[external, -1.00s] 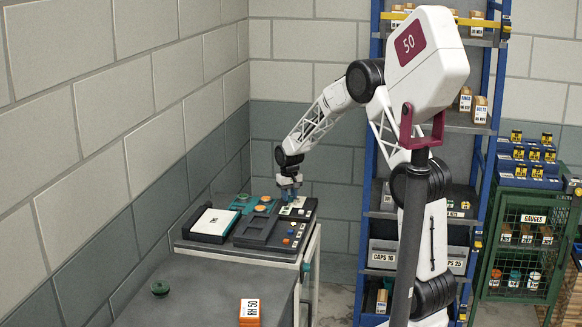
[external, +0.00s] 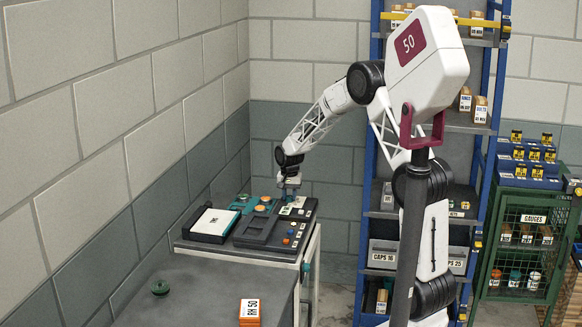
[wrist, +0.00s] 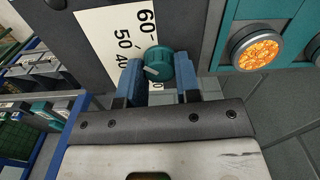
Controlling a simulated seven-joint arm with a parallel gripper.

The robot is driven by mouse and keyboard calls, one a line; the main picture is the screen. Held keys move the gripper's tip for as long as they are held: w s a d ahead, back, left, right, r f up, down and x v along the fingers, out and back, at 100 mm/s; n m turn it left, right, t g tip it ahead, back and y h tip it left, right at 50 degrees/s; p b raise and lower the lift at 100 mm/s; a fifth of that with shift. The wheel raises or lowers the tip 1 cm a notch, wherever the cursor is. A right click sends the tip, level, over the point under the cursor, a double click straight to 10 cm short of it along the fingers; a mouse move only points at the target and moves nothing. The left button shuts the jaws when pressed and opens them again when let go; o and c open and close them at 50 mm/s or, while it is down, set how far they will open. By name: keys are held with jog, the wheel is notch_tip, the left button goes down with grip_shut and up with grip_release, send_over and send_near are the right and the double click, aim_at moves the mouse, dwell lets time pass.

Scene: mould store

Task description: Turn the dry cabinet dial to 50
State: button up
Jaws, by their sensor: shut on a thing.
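In the wrist view the teal dial (wrist: 159,62) sits on a white scale card (wrist: 97,42) printed 60, 50 and 40; more print below the dial is partly hidden. My gripper (wrist: 157,72) has its blue fingers on either side of the dial and is shut on it.
An orange lamp or button (wrist: 257,51) on a teal unit is right of the dial. A white-topped tray (external: 212,221) stands left of the panel. A green knob-like piece (external: 160,288) and an orange RH 50 block (external: 250,312) lie on the otherwise clear near bench.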

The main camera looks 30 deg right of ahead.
aim_at(289, 196)
jog(key=o, duration=0.9)
jog(key=shift+r, duration=0.1)
jog(key=shift+r, duration=3.85)
